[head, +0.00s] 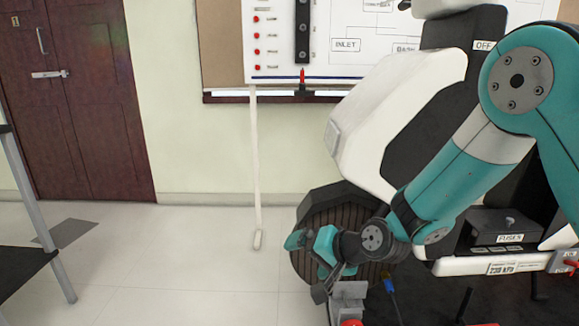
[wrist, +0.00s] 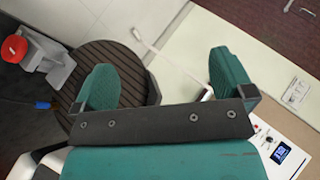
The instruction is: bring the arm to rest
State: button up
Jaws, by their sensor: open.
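My arm reaches in from the right in the head view, bent at the elbow, with its wrist low in front of a dark round ribbed disc (head: 318,205). My gripper (head: 310,243) points left there and looks small. In the wrist view, the two green fingers of my gripper (wrist: 165,82) stand wide apart with nothing between them. The ribbed disc (wrist: 110,58) lies behind the left finger, and I cannot tell how much space separates them.
A grey bracket (wrist: 45,65) with a red cap (wrist: 14,48) is close by. A blue-tipped cable (head: 388,284) hangs near the wrist. The white machine (head: 385,120) stands behind the arm. Floor at left centre is clear.

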jog(key=s+d+r+n+g+h, duration=0.1)
jog(key=s+d+r+n+g, duration=0.25)
jog(key=s, duration=0.65)
jog(key=s+d+r+n+g+h+p, duration=0.1)
jog(key=s+d+r+n+h, duration=0.2)
jog(key=s+r, duration=0.45)
jog(key=s+d+r+n+g, duration=0.2)
jog(key=s+d+r+n, duration=0.15)
jog(key=s, duration=0.75)
notch_tip(320, 180, up, 31)
jog(key=p, duration=3)
jog(key=shift+d+f+p, duration=0.15)
jog(key=shift+d+p, duration=0.1)
jog(key=shift+p, duration=0.15)
